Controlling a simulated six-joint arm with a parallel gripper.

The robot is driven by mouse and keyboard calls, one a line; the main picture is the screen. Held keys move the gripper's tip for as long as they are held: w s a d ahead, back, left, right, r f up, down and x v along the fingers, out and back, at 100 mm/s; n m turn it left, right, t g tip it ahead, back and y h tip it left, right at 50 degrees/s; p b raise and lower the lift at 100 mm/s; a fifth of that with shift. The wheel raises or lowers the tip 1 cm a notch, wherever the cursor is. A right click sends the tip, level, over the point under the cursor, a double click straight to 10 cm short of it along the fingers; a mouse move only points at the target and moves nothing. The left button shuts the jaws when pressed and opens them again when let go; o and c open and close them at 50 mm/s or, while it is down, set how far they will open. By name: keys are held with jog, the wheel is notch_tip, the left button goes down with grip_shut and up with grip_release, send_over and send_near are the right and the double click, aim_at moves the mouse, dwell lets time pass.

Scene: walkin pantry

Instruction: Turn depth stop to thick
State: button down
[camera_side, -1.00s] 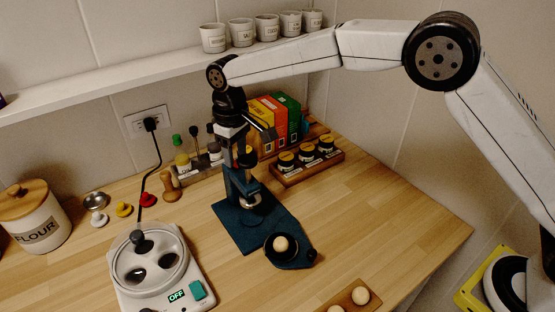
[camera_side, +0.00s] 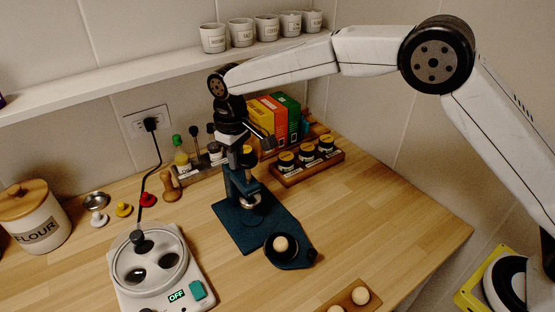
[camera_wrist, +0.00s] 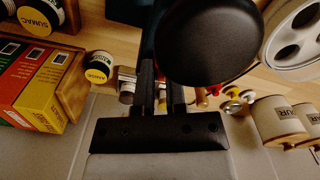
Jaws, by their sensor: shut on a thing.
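The teal press (camera_side: 240,229) stands upright on the wooden counter, with a flat base, a column and a round silvery part low on its front. My gripper (camera_side: 238,157) points down at the top of the press column. In the wrist view my gripper (camera_wrist: 162,80) has its two dark fingers close together, shut on a small part at the press top. I take this part to be the depth stop; the fingers hide it and its setting cannot be read. A large dark round piece (camera_wrist: 207,42) is right of the fingers in the wrist view.
A dark dish with a pale ball (camera_side: 281,244) sits in front of the press. A white appliance (camera_side: 185,279) reading OFF stands left. Behind are colored boxes (camera_side: 288,115), a rack of jars (camera_side: 308,171) and bottles. A shelf of cups (camera_side: 213,38) runs above.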

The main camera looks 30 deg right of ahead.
jog(key=shift+m, duration=0.4)
jog(key=m, duration=0.4)
jog(key=shift+a, duration=0.1)
jog(key=m, duration=0.5)
jog(key=shift+a, duration=0.1)
dwell(0.3)
jog(key=c, duration=0.7)
grip_release()
jog(key=shift+r, duration=0.15)
jog(key=shift+r, duration=3.8)
